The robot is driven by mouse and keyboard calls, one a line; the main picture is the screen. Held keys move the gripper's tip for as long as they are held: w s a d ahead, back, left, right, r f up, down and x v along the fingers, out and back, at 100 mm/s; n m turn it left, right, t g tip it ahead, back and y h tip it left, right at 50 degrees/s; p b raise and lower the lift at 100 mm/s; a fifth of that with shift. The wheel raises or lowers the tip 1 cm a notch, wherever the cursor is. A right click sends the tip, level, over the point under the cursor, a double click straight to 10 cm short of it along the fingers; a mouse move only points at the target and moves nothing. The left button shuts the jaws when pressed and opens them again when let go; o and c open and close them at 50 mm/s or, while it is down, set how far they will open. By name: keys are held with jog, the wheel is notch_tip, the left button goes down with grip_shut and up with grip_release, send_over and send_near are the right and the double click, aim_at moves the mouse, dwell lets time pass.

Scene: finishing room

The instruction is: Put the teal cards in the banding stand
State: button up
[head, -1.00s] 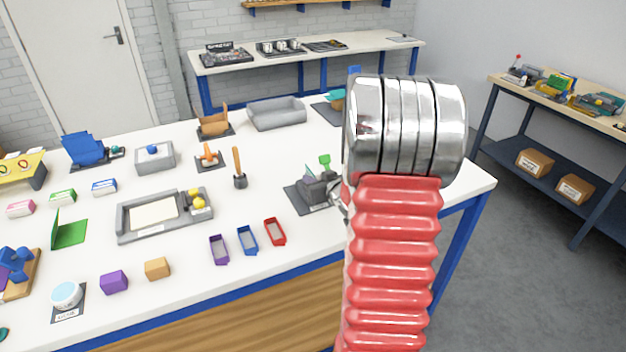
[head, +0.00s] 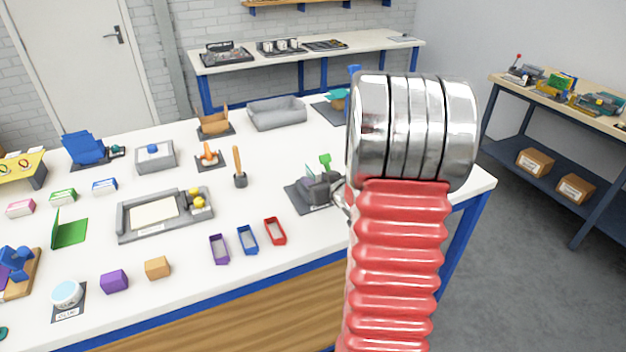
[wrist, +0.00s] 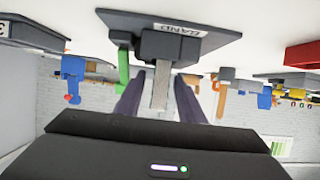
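The banding stand (head: 300,196), dark grey with a green upright part, is at the right of the white table. In the wrist view, upside down, its base plate (wrist: 215,27) carries a label that seems to read BAND. My gripper (wrist: 160,76) points at the stand, its two dark fingers apart. A pale grey strip (wrist: 160,92) lies between them, with gaps on both sides. A thin grey-green sliver (head: 309,171) stands upright at the stand. I cannot tell whether the strip or the sliver is the teal cards. My arm hides part of the stand's right side in the head view.
Purple (head: 219,250), blue (head: 247,240) and red (head: 275,231) small trays lie left of the stand. A grey tray (head: 125,229) with yellow pieces is farther left. A grey bin (head: 277,116) is behind. Bare table lies between the bin and the stand.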

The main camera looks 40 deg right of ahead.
jog(key=v, duration=1)
jog(key=shift+s, duration=0.2)
jog(key=shift+a, duration=0.1)
dwell(0.4)
jog(key=a+r+g+h, duration=0.25)
jog(key=a+r, duration=0.45)
jog(key=a, duration=0.4)
jog(key=s+a+n+g+y, duration=0.1)
jog(key=s+a+y, duration=0.1)
jog(key=s+a, duration=0.2)
jog(key=s+a+n+g+y, duration=0.1)
jog(key=s+a, duration=0.4)
jog(key=a, duration=0.6)
jog(key=s+a+n+g+y, duration=0.1)
jog(key=s+a+g+y, duration=0.1)
jog(key=s+a, duration=0.3)
jog(key=a+y, duration=0.1)
jog(key=a, duration=0.2)
jog(key=shift+a+r+g, duration=0.2)
jog(key=shift+a+g, duration=0.05)
jog(key=shift+g, duration=0.1)
